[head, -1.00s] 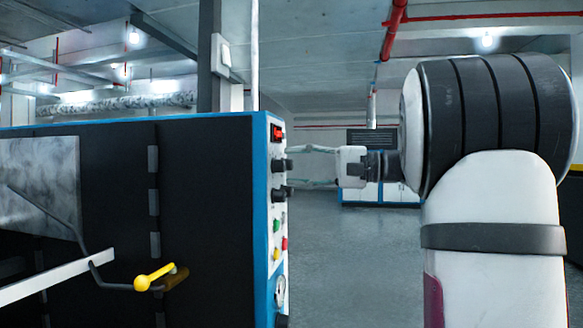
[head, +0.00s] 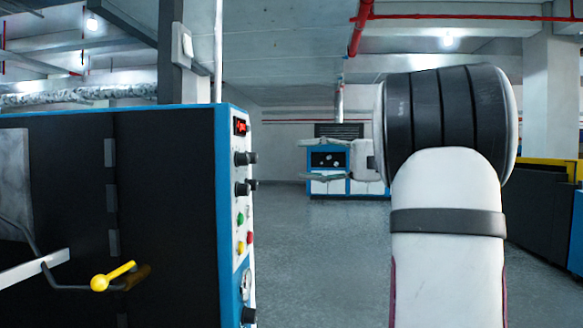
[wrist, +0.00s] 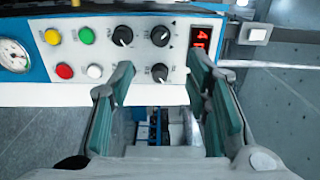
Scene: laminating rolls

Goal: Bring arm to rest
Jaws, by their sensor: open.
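My gripper (head: 302,160) is at the middle of the head view, at the end of my raised arm. Its two fingers are spread apart and point left, with nothing between them. In the head view a gap shows between the fingertips and the machine's control panel (head: 241,205). The wrist view shows my open gripper (wrist: 160,70) in front of the same panel, with knobs, coloured buttons, a gauge (wrist: 14,56) and a red lit display (wrist: 200,40).
The dark machine (head: 165,200) with its blue edge fills the left side. A yellow-knobbed handle (head: 112,277) sticks out of its front. Open grey floor (head: 315,255) lies in the middle. Another blue and white machine (head: 328,158) stands behind, and dark units (head: 540,205) stand at right.

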